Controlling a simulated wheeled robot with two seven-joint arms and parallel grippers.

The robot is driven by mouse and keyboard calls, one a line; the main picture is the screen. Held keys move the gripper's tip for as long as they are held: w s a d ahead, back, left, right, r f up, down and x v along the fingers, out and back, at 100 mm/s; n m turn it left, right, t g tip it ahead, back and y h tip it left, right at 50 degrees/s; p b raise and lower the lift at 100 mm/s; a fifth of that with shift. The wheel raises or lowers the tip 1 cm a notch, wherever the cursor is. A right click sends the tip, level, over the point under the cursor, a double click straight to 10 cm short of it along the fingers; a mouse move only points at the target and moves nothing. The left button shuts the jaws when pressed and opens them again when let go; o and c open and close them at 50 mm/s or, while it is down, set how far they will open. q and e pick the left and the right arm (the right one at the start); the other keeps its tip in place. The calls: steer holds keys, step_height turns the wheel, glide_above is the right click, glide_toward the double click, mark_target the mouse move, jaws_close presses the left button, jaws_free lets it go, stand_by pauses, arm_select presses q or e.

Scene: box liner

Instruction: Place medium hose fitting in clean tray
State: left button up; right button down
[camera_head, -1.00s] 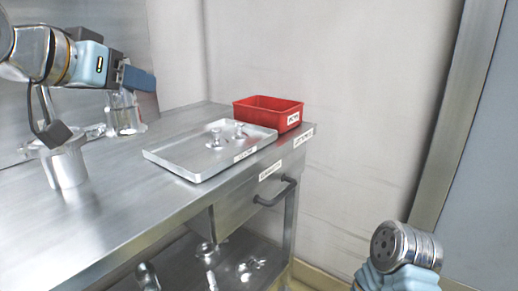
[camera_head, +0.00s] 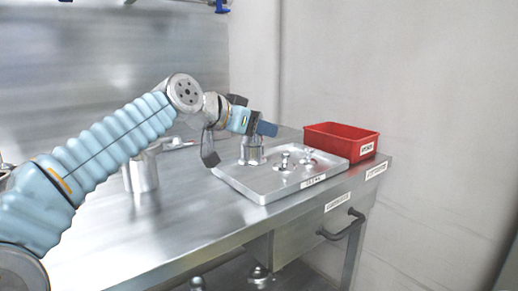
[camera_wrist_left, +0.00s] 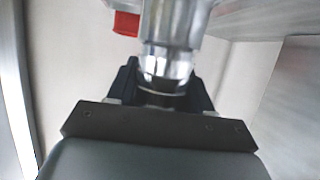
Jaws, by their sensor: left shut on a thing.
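My left gripper (camera_head: 257,133) reaches in over the left-back part of a shallow metal tray (camera_head: 262,193) on the steel bench. It is shut on a shiny metal hose fitting (camera_head: 251,153), which hangs upright below the jaws. The fitting's foot appears at or just above the tray floor; I cannot tell if it touches. In the left wrist view the held fitting (camera_wrist_left: 172,25) extends out from between the dark jaws. Two other metal fittings stand in the tray, one near the middle (camera_head: 285,161) and one farther right (camera_head: 308,155). My right gripper is out of view.
A red bin (camera_head: 341,139) with a white label stands behind the tray at the right. A metal cup (camera_head: 142,172) stands on the bench at left, partly behind my arm. A drawer handle (camera_head: 342,226) juts from the front. The bench front left of the tray is clear.

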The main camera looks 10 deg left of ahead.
mark_target(258, 145)
arm_select(q)
steer(key=f, duration=0.1)
steer(key=w+f, duration=0.1)
steer(key=f+b, duration=0.1)
steer(key=f, duration=0.1)
steer(key=shift+w+a, duration=0.1)
steer(key=shift+w, duration=0.25)
steer(key=shift+f, duration=0.4)
steer(key=shift+f, duration=0.1)
steer(key=o, duration=1.4)
steer(key=shift+s+r, duration=0.1)
steer(key=shift+r, duration=0.1)
steer(key=v, duration=1.1)
steer(key=shift+s+a, duration=0.15)
steer(key=shift+s, duration=0.25)
